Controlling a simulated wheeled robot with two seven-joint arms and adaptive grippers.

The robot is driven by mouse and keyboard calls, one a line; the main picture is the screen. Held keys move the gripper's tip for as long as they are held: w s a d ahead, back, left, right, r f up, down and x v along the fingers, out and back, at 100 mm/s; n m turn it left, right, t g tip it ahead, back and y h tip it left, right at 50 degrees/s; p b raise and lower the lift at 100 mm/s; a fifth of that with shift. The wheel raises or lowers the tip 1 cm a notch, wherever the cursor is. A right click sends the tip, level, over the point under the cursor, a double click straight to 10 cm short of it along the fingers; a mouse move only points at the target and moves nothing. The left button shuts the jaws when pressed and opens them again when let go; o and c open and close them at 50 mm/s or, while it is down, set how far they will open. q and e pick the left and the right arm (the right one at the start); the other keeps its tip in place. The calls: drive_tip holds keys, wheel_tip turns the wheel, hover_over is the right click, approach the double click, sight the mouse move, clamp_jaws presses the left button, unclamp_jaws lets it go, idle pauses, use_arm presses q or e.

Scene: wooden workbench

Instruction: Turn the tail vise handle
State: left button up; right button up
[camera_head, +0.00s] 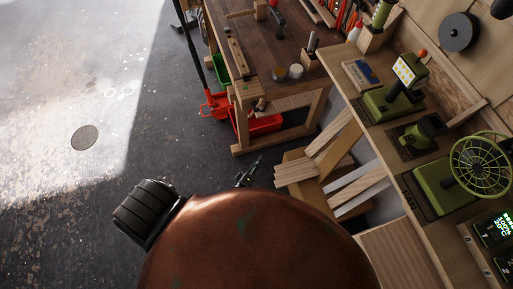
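The wooden workbench (285,55) stands at the top middle, seen from above at a tilt. At its near end is a pale wooden vise block (246,91). A small dark piece with a wooden part, which looks like the tail vise handle (260,104), sticks out just below the block. My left gripper (255,163) shows small and dark just above my copper body, over the floor. It is below the bench in the picture, well apart from the handle. Its fingers are too small to read. My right gripper is not in view.
Wooden boards (318,160) lean right of my gripper. A side counter (376,137) with green machines runs down the right. The floor (150,130) at left is open.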

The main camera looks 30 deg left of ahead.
use_arm(q)
drive_tip(key=w+d+r+n+t+y+b, duration=0.1)
drive_tip(key=w+r+n+t+y+b, duration=0.1)
drive_tip(key=w+r+n+b, duration=0.3)
drive_tip(key=n+y+b, duration=1.1)
drive_tip(key=n+y, duration=0.1)
drive_tip(key=n, duration=1)
approach(257, 111)
drive_tip(key=x, duration=1.1)
drive_tip(key=shift+f, duration=0.1)
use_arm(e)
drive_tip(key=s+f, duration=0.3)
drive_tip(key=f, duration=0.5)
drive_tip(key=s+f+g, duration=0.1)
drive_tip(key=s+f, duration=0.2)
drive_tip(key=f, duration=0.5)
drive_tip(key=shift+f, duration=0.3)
use_arm(q)
drive_tip(key=shift+c, duration=0.3)
clamp_jaws()
